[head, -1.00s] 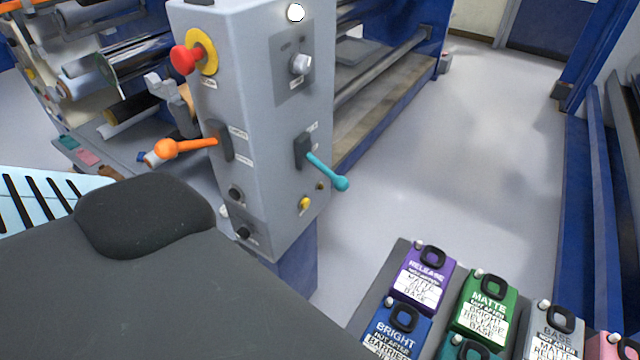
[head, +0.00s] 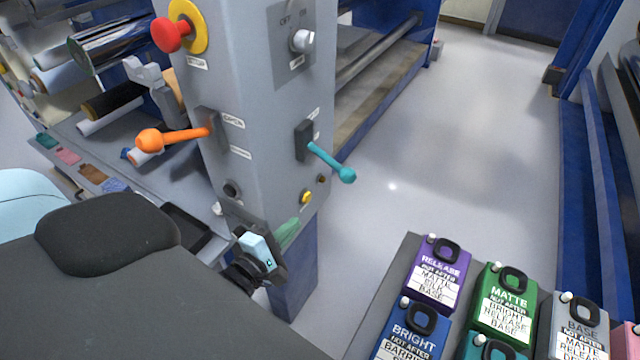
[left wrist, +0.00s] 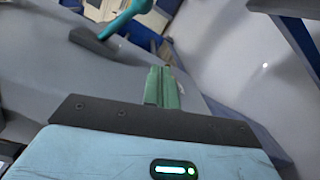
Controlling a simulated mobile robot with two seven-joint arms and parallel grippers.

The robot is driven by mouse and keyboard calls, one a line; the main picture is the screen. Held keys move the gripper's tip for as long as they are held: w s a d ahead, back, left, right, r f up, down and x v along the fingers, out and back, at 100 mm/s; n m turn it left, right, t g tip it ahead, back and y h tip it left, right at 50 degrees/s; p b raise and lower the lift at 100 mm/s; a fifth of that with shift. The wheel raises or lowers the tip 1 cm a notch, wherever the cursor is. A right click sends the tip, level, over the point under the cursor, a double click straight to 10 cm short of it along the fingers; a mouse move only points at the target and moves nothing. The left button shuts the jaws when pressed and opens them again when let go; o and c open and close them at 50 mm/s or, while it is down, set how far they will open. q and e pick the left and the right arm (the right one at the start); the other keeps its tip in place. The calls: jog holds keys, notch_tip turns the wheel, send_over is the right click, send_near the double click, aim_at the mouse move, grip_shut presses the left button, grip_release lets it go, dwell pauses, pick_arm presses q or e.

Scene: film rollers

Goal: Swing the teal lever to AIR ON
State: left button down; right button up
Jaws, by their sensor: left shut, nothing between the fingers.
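The teal lever (head: 332,163) sticks out from a dark slotted mount on the right face of the grey control post (head: 265,110), its ball end pointing down and to the right. Small labels beside its mount are too small to read. The lever also shows at the top of the left wrist view (left wrist: 125,20). My left gripper (head: 290,232), with green fingers, is low by the post, below the lever and apart from it. Its fingers (left wrist: 162,85) are shut and empty. My right gripper is not in view.
An orange lever (head: 175,138) sticks out left from the post, below a red stop button (head: 172,35). A yellow button (head: 306,197) sits under the teal lever. Labelled boxes, such as the purple one (head: 440,268), stand at lower right. Floor right of the post is clear.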

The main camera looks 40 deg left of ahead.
aim_at(334, 164)
pick_arm(q)
jog(key=shift+w+a+r+n+t, duration=0.25)
jog(key=shift+a+r+n, duration=0.25)
jog(key=shift+n, duration=0.1)
jog(key=shift+w+a+r+n+t, duration=0.25)
jog(key=shift+a+r+n, duration=0.1)
jog(key=shift+r+n, duration=0.2)
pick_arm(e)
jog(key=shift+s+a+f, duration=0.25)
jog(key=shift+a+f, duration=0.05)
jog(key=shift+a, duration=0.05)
pick_arm(q)
jog(key=shift+w, duration=0.1)
